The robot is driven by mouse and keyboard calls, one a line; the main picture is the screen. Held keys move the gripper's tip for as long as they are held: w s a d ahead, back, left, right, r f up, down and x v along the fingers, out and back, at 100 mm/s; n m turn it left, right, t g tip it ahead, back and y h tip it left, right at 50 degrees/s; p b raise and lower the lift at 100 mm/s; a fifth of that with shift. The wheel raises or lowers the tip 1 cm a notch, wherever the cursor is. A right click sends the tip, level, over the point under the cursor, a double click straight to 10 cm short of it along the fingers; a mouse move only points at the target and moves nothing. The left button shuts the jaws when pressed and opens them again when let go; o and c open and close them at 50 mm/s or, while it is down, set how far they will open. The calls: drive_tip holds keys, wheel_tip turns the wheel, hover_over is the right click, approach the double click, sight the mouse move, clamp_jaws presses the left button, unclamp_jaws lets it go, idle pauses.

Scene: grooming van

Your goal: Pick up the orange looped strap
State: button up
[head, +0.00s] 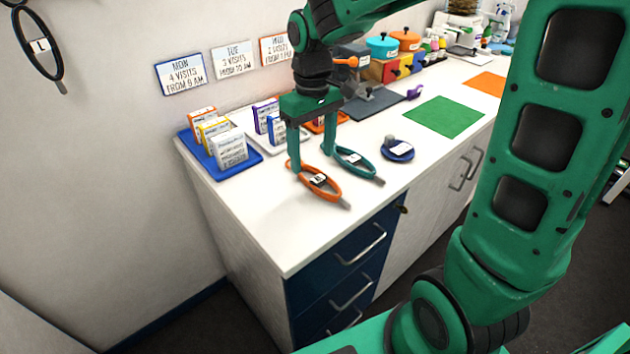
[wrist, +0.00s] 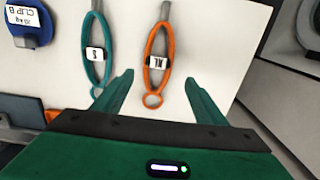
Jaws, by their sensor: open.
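The orange looped strap (head: 319,181) lies on the white counter near its front left part, with a white label and a grey end. In the wrist view the orange strap (wrist: 147,61) lies ahead of and between the open fingers, its small ring nearest me. My gripper (head: 311,162) is open and empty, its fingers pointing down at the strap's back end; I cannot tell the exact height. A teal looped strap (head: 352,161) lies just right of the orange one. It also shows in the wrist view (wrist: 105,52), left of the orange one.
A blue tray (head: 245,166) with several small boxes stands to the left, and a white tray (head: 290,143) is behind the gripper. A round blue clip (head: 399,152) and a green mat (head: 445,116) lie to the right. The counter in front of the orange strap is clear.

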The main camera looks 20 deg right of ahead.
sight(317, 177)
drive_tip(key=shift+s+d+f, duration=0.1)
drive_tip(key=shift+d+f, duration=0.05)
drive_tip(key=shift+f, duration=0.8)
drive_tip(key=shift+s+d+f, duration=0.1)
drive_tip(key=shift+s+f, duration=0.05)
drive_tip(key=shift+f, duration=0.8)
drive_tip(key=shift+s+d+f, duration=0.1)
drive_tip(key=shift+d+f, duration=0.05)
drive_tip(key=shift+f, duration=0.8)
drive_tip(key=shift+c, duration=0.3)
drive_tip(key=c, duration=1.2)
drive_tip(key=shift+o, duration=0.2)
drive_tip(key=shift+w+r, duration=0.1)
drive_tip(key=shift+r, duration=0.45)
drive_tip(key=r, duration=0.2)
drive_tip(key=a+r, duration=0.1)
drive_tip(key=shift+s+r, duration=0.3)
drive_tip(key=shift+r, duration=0.1)
drive_tip(key=s+a+r, duration=0.4)
drive_tip(key=a+r, duration=0.2)
drive_tip(key=a, duration=0.3)
drive_tip(key=shift+s+a, duration=0.25)
drive_tip(key=shift+s, duration=0.1)
